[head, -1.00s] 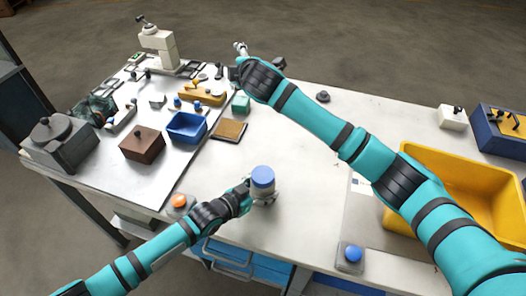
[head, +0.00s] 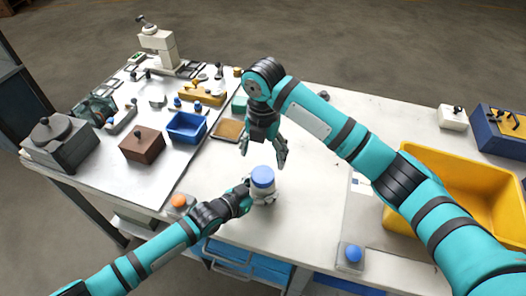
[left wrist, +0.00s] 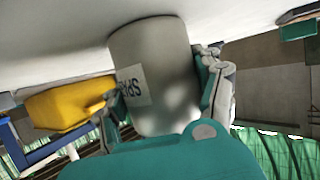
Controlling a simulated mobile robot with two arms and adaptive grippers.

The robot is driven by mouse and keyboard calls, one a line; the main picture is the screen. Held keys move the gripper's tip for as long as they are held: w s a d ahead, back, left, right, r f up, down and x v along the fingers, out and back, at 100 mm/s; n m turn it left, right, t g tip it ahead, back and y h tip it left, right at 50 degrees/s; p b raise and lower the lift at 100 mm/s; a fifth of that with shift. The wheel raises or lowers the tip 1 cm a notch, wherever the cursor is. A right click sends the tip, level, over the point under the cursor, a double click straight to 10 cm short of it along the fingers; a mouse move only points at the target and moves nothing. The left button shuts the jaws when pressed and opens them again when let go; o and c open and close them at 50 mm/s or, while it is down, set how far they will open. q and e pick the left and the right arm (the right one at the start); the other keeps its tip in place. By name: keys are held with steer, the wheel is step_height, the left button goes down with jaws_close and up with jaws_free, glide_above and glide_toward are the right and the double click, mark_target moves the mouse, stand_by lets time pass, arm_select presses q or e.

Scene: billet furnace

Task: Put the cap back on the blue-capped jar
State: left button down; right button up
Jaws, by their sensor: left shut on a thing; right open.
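A pale grey jar (head: 264,193) stands upright at the table's front edge with a blue cap (head: 262,177) on its top. I cannot tell from here how tightly the cap sits. My left gripper (head: 254,194) is shut around the jar's body from the left. In the left wrist view the jar (left wrist: 155,75) fills the middle, with a printed label, between the two fingers (left wrist: 163,98); its cap does not show there. My right gripper (head: 262,152) is open and empty, pointing down just above and behind the cap, its fingers apart.
A yellow bin (head: 455,200) stands at the right. A blue button box (head: 351,254) and an orange button box (head: 181,202) sit along the front edge. A blue tray (head: 187,127), a brown box (head: 142,144) and a cork-coloured tray (head: 229,130) lie at the left.

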mark_target(263, 174)
steer(key=shift+f, duration=4.05)
